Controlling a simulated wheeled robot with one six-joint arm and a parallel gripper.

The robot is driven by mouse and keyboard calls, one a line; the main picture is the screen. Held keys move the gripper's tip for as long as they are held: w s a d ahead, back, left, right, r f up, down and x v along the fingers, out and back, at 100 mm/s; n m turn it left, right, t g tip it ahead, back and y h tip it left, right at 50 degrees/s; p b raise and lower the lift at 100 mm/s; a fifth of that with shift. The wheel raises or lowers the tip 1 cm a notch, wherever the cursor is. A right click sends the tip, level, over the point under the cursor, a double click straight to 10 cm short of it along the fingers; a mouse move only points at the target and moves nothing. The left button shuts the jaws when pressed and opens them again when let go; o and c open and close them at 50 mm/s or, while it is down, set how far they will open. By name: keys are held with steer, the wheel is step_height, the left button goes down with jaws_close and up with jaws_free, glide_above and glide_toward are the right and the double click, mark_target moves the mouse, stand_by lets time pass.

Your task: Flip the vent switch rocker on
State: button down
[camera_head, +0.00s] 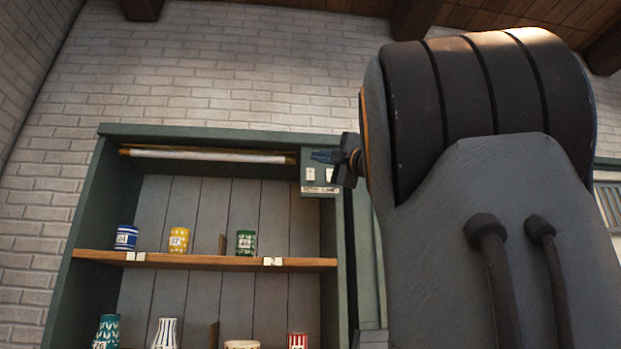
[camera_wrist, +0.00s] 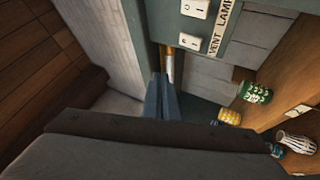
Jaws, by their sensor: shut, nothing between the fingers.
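The switch panel (camera_head: 319,181) is at the upper right corner of the green shelf cabinet, with two white rockers over a "VENT LAMP" label. The vent rocker (camera_head: 310,174) is the left one. It also shows in the wrist view (camera_wrist: 190,41), near the "VENT" word, with the lamp rocker (camera_wrist: 195,9) beside it. Which way the vent rocker is tipped is too small to tell. My gripper (camera_head: 318,156) is shut and empty, its blue-grey fingertips just above the vent rocker in the head view. In the wrist view the fingers (camera_wrist: 160,82) point beside the panel, with no contact visible.
A lamp tube (camera_head: 210,155) runs under the cabinet top. Patterned cups, including a blue one (camera_head: 126,237), a yellow one (camera_head: 179,240) and a green one (camera_head: 245,242), stand on the wooden shelf (camera_head: 200,260). More pots stand below. My arm hides the right side.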

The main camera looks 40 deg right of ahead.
glide_toward(306, 172)
steer(key=shift+a+r+p+x, duration=0.1)
steer(key=shift+a+p+x, duration=0.05)
steer(key=shift+x, duration=0.95)
steer(key=shift+a+r+p+x, duration=0.1)
steer(key=shift+r+p+x, duration=0.05)
steer(key=shift+x, duration=0.95)
steer(key=shift+s, duration=0.1)
steer(key=shift+w+d, duration=0.2)
steer(key=shift+w, duration=0.1)
steer(key=shift+w+d+f, duration=0.1)
steer(key=shift+w, duration=0.05)
stand_by(0.8)
stand_by(0.4)
steer(key=shift+s+a, duration=0.35)
steer(key=shift+s, duration=0.2)
steer(key=s+a, duration=0.1)
steer(key=s, duration=0.1)
steer(key=s+a+r+b, duration=0.1)
steer(key=s, duration=0.1)
steer(key=shift+s+a, duration=0.15)
steer(key=shift+a, duration=0.15)
